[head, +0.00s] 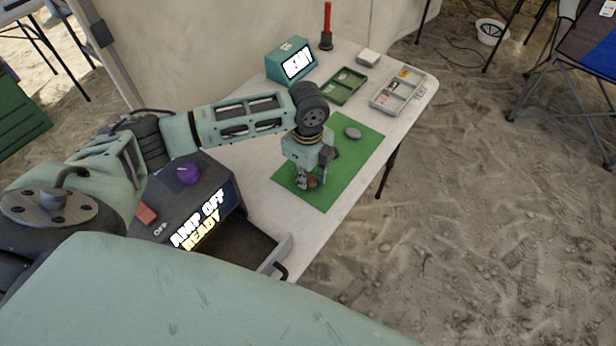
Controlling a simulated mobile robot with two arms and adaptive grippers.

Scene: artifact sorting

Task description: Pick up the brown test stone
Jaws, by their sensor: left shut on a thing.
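My left gripper (311,181) points down over the near part of the green mat (322,203) on the white table. It is shut on a small brown stone (313,183), taken to be the brown test stone, mostly hidden by the fingers. I cannot tell whether the stone touches the mat. A grey stone (353,132) lies on the far part of the mat. A dark shape (335,153) shows just behind the gripper, partly covered by it. My right gripper is not in view.
A green tray (343,87) and a grey compartment tray (402,92) lie at the table's far end, by a teal display box (290,62). A dark device reading "AMP OFF READY" (190,205), with a purple knob and an open drawer, stands at the near left.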

